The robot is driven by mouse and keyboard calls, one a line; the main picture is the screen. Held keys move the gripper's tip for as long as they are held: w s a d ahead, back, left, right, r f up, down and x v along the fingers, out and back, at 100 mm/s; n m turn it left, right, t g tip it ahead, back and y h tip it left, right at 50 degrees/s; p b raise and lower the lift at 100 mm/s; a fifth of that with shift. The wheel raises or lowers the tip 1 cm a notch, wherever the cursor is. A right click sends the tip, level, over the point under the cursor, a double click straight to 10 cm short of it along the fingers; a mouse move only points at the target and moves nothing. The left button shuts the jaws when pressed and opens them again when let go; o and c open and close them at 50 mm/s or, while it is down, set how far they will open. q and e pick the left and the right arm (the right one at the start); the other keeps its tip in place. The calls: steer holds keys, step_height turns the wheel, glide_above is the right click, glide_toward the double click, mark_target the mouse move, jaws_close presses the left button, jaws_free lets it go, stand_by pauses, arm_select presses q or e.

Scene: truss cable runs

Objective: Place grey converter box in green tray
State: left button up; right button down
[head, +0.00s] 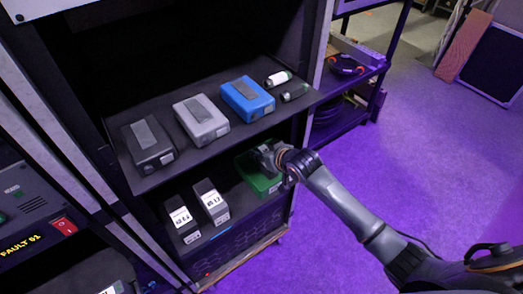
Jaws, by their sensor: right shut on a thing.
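The green tray (246,173) sits on the lower shelf at its right end. My right gripper (266,156) reaches into the tray from the right and is shut. Something small and grey shows at its fingertips, mostly hidden by the gripper, and I cannot tell its shape. A grey box (202,121) with a darker top panel lies on the upper shelf, between a black box (149,143) and a blue box (247,98). My left gripper is not in view.
Two small cylinders (279,78) lie at the upper shelf's right end. Two white-labelled boxes (211,201) stand left of the tray. The upper shelf's edge overhangs the lower shelf. A rack post (317,50) stands at the right.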

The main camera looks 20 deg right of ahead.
steer(key=c, duration=1)
jaws_free()
steer(key=shift+f, duration=0.1)
steer(key=shift+o, duration=0.2)
steer(key=shift+s+r, duration=0.2)
steer(key=shift+r, duration=0.05)
steer(key=v, duration=1.1)
steer(key=shift+s+d+r, duration=0.15)
steer(key=shift+s, duration=0.1)
